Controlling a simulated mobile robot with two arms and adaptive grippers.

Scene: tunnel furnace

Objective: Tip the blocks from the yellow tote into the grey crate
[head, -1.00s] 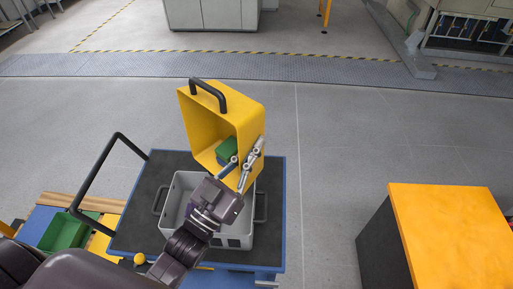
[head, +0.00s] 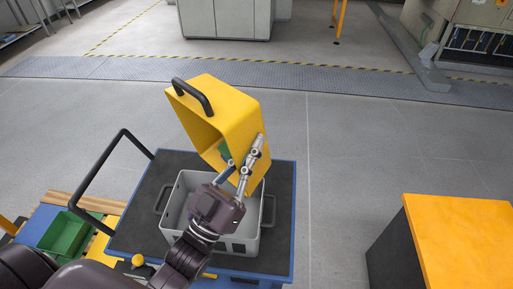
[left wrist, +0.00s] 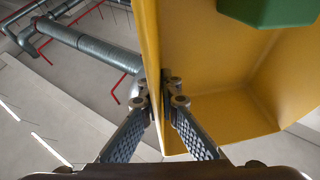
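The yellow tote (head: 228,115) is tilted on its side above the grey crate (head: 245,241), its open mouth turned toward the lower left. My left gripper (head: 248,170) is shut on the tote's wall; the left wrist view shows the two fingers pinching that wall (left wrist: 150,70). A green block (head: 225,150) shows partly inside the tote, and a green block (left wrist: 268,10) also shows at the top of the left wrist view. The crate stands on the cart, and my arm hides much of its inside. My right gripper is not in view.
The cart (head: 278,205) has a dark top, a blue edge and a black push handle (head: 95,180) at left. A green bin (head: 66,234) lies at lower left. An orange-topped cabinet (head: 460,235) stands at right, with clear floor between.

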